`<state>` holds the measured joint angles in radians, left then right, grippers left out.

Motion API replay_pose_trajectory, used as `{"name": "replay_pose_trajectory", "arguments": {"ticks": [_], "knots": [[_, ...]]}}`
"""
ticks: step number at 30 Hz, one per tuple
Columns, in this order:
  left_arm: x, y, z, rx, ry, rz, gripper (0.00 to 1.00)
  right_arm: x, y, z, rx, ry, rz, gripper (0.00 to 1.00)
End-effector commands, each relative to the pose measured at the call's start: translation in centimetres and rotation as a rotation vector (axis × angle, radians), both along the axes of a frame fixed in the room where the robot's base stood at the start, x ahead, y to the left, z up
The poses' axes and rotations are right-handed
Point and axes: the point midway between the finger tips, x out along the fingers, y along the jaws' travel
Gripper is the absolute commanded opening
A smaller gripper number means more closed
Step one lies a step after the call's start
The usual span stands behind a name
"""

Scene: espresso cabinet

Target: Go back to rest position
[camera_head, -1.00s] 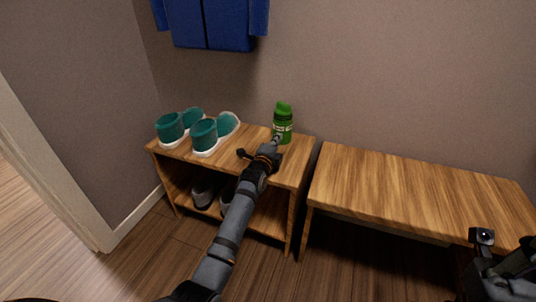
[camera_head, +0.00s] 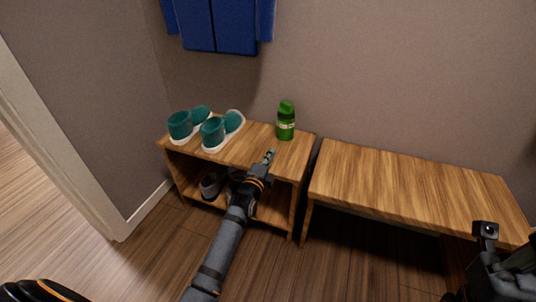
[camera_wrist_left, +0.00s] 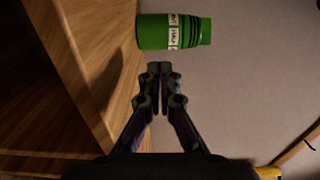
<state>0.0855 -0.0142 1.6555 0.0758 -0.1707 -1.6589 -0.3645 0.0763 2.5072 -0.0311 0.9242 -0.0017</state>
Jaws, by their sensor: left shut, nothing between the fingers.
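My left gripper (camera_head: 269,156) is shut and empty, in front of the shoe shelf's top in the head view. In the left wrist view its fingertips (camera_wrist_left: 159,68) are together, with the green bottle beyond them and apart from them. The green bottle (camera_head: 286,122) stands upright on the right part of the shelf top; it also shows in the left wrist view (camera_wrist_left: 170,32). Part of my right arm with its dark gripper area (camera_head: 500,268) is at the lower right edge; its fingers cannot be made out.
Teal shoes (camera_head: 212,133) stand on the left of the shoe shelf (camera_head: 255,148), with grey shoes (camera_head: 210,186) below. A wooden bench (camera_head: 400,185) stands to the right. Blue cloth (camera_head: 218,25) hangs on the wall. The floor in front is clear at left.

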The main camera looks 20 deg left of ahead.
Motion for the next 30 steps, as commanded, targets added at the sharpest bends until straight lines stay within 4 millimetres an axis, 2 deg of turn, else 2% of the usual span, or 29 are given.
{"name": "replay_pose_trajectory", "arguments": {"ticks": [1, 5, 14, 16, 17, 20, 24, 27, 30], "knots": [[-0.8, 0.0, 0.2, 0.0, 0.002, 0.0, 0.0, -0.1, 0.0, 0.6, -0.001, -0.002, 0.003, 0.0], [-1.9, 0.0, 0.0, 0.001, 0.002, 0.0, 0.0, -0.2, 0.1, 0.9, -0.006, -0.003, 0.01, 0.0], [-2.2, 0.0, 0.0, -0.001, 0.0, 0.0, 0.0, -0.1, 0.1, 0.7, -0.008, 0.005, 0.011, 0.0], [-2.7, 0.1, 0.3, -0.035, -0.006, 0.001, 0.0, 0.6, 0.0, 0.6, -0.003, 0.039, 0.007, 0.0], [-3.1, 0.2, 0.6, -0.07, -0.009, 0.001, 0.0, 1.2, 0.0, 0.6, -0.001, 0.068, 0.005, 0.0], [-5.8, 0.6, 2.8, -0.289, -0.04, -0.004, 0.0, 4.9, -0.3, -0.4, 0.009, 0.251, -0.003, 0.0], [-10.5, 0.9, 6.6, -0.686, -0.091, -0.04, 0.0, 10.6, -0.7, -4.2, 0.024, 0.571, -0.016, 0.0], [-13.0, 0.9, 8.8, -0.907, -0.113, -0.074, 0.0, 13.0, -0.9, -7.2, 0.03, 0.747, -0.021, 0.0], [-15.0, 0.7, 10.9, -1.091, -0.127, -0.109, 0.0, 14.7, -1.0, -10.0, 0.034, 0.892, -0.022, 0.0]]}}
